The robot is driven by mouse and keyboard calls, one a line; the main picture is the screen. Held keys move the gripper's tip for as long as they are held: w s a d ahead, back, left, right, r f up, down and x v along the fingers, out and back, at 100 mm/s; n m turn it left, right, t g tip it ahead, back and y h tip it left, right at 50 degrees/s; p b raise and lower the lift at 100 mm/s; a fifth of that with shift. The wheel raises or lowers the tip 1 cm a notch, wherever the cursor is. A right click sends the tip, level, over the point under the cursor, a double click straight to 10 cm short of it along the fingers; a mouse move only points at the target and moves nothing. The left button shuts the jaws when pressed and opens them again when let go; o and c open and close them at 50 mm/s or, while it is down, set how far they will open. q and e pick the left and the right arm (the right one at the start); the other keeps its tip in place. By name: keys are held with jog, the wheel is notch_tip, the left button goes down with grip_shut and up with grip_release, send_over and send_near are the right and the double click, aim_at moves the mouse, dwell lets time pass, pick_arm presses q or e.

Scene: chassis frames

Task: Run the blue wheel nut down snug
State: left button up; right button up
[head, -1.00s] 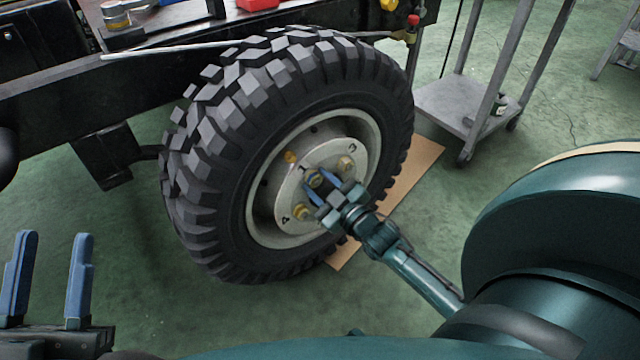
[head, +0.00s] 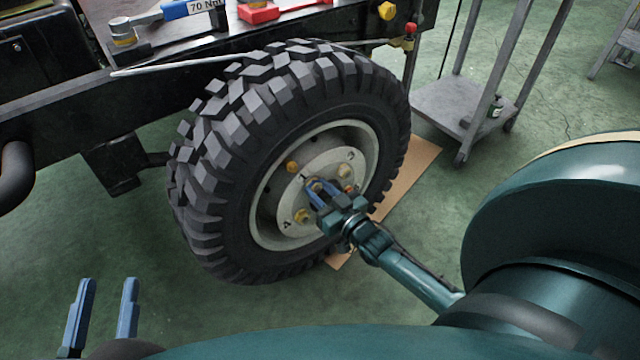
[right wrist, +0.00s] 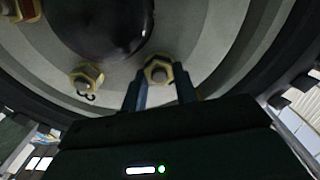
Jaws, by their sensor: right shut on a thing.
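The truck wheel (head: 225,190) has a pale rim with several numbered nuts on its hub. My right gripper (head: 318,189) reaches the hub from the lower right and is shut on one wheel nut near the mark 1. In the right wrist view, this nut (right wrist: 157,70) sits on its stud between the two fingertips and looks brass-coloured; I see no clear blue on it. The fingers partly hide it in the head view. A brass nut (right wrist: 87,76) sits to its left in that view. My left gripper (head: 108,283) is open and empty at the lower left.
A torque wrench (head: 185,10) marked 70 Nm and a red tool (head: 275,10) lie on the chassis above the wheel. A grey trolley (head: 450,110) stands at the back right. Cardboard (head: 410,175) lies by the tyre. The floor at the lower left is clear.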

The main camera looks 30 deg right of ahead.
jog(key=o, duration=1)
jog(key=s+p, duration=0.1)
jog(key=s, duration=0.3)
jog(key=shift+s+d+r+p, duration=0.1)
jog(key=shift+s+d+p, duration=0.1)
jog(key=shift+s+p, duration=0.15)
pick_arm(q)
jog(key=shift+s+a+f+m+g+y+p, duration=0.1)
jog(key=shift+s+a+m+g+y+p, duration=0.2)
jog(key=shift+p, duration=0.8)
pick_arm(e)
send_near(317, 188)
jog(key=shift+s+d, duration=0.2)
jog(key=shift+s, duration=2.05)
pick_arm(q)
jog(key=shift+w, duration=0.15)
